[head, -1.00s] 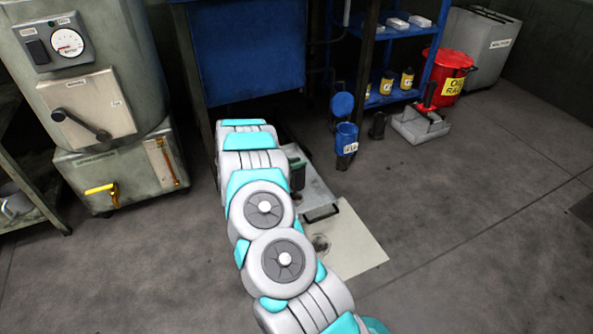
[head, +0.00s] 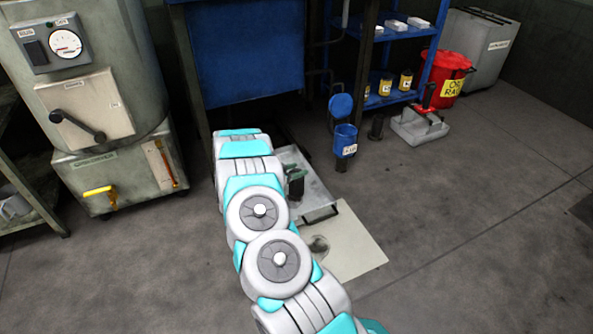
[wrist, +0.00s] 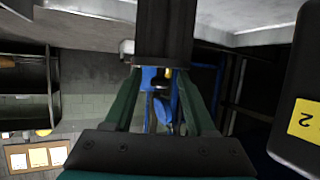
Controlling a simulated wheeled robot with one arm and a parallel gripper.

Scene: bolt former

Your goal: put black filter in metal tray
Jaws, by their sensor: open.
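The black filter (head: 296,187) is a dark cylinder over the grey metal tray (head: 320,197), near its left side. It also shows large between the fingers in the wrist view (wrist: 165,35). My gripper (head: 297,171), with green fingers, is at the top of the filter; in the wrist view my gripper (wrist: 160,75) has a finger on either side of it. The fingers are open. I cannot tell whether they touch the filter or whether its base rests on the tray. My arm hides the tray's left part.
A pale sheet (head: 350,245) with a dark stain lies in front of the tray. A blue container (head: 345,138) and a black cylinder (head: 376,127) stand beyond it. A blue shelf (head: 395,95) and a red bin (head: 446,80) are behind. The floor at right is clear.

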